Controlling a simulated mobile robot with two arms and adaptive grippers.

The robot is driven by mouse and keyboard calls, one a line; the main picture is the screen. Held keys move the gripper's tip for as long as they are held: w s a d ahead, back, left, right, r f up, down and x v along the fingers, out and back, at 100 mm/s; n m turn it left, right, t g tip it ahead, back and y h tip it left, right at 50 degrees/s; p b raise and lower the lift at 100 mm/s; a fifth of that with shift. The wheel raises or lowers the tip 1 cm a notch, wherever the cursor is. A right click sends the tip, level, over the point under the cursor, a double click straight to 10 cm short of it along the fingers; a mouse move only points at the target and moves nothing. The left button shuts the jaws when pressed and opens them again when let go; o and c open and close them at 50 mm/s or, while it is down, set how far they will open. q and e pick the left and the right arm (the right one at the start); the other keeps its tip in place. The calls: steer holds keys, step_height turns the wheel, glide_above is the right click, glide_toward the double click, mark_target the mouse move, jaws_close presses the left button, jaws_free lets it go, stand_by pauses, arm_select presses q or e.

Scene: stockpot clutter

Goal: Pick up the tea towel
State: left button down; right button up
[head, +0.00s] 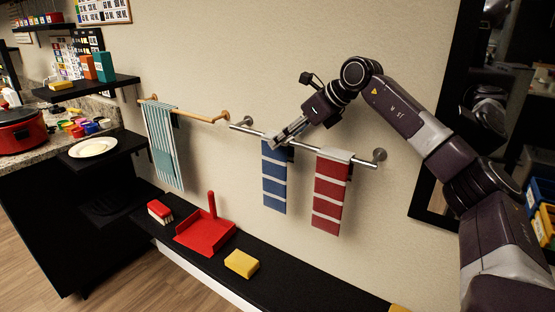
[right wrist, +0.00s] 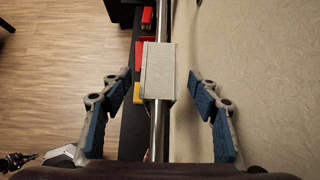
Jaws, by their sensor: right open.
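Three striped towels hang on the wall: a teal-and-white one (head: 164,148) on a wooden rail, and a blue one (head: 274,178) and a red one (head: 330,195) with white bands on a metal rail. I cannot tell which is called the tea towel. My right gripper (head: 278,142) is at the top of the blue towel. In the right wrist view, a pale towel fold (right wrist: 159,72) over the rail lies between the open fingers of my right gripper (right wrist: 163,78), with a gap on both sides.
The metal rail (head: 362,162) and wooden rail (head: 195,112) stick out from the wall. Below is a black ledge (head: 290,284) with a red dustpan (head: 206,235), a brush (head: 160,212) and a yellow sponge (head: 241,263). A plate (head: 93,147) sits on a shelf at left.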

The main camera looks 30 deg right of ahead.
steer(key=x, duration=0.4)
steer(key=shift+p, duration=0.3)
jaws_close()
